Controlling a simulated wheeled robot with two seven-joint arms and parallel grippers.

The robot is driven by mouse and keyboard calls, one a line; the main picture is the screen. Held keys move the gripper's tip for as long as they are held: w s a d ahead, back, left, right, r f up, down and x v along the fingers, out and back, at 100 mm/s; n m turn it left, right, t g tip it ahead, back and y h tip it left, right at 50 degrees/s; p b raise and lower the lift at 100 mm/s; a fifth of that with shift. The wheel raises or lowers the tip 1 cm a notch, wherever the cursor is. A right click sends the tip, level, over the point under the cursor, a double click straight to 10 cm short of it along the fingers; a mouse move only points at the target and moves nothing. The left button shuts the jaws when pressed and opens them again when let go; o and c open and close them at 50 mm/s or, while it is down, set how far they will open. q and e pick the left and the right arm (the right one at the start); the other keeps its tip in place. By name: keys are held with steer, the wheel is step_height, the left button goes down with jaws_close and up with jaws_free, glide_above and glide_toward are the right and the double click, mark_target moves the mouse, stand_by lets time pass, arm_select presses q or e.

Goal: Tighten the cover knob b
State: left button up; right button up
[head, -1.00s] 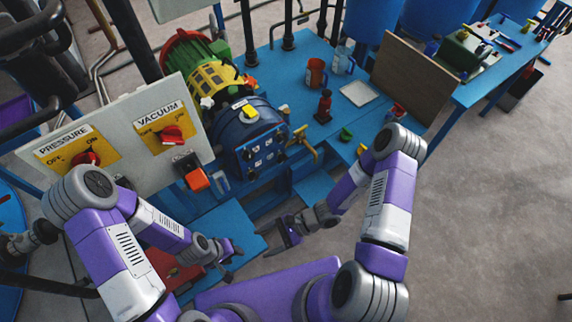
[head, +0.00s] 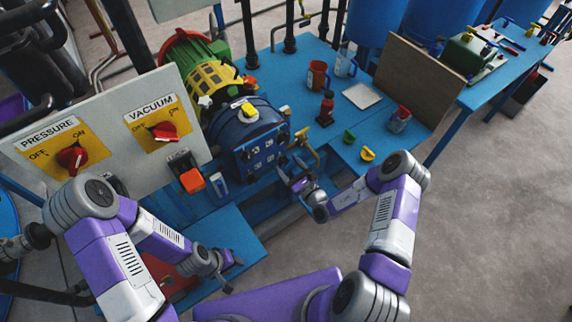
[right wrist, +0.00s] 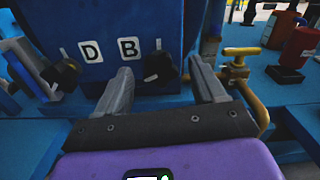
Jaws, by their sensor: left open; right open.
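Cover knob b (right wrist: 160,68) is a dark knob on the blue cover, just right of the white B label (right wrist: 129,47) in the right wrist view. A second dark knob (right wrist: 60,76) sits by the D label (right wrist: 90,51). The blue autoclave cover (head: 262,153) faces me in the head view; its knobs are too small to tell apart there. My right gripper (right wrist: 161,67) is open, its fingers apart to either side of knob b as seen from the wrist; contact cannot be told. In the head view it is close before the cover (head: 296,180). My left gripper (head: 228,270) is open, low and empty.
A brass valve (right wrist: 238,65) and pipe stand close right of my right gripper. The panel with red PRESSURE (head: 72,158) and VACUUM (head: 164,131) switches is at left.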

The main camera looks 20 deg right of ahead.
arm_select(q)
steer(key=shift+f, duration=0.2)
arm_select(e)
steer(key=shift+x, duration=0.85)
steer(key=c, duration=1.1)
steer(key=shift+o, duration=0.2)
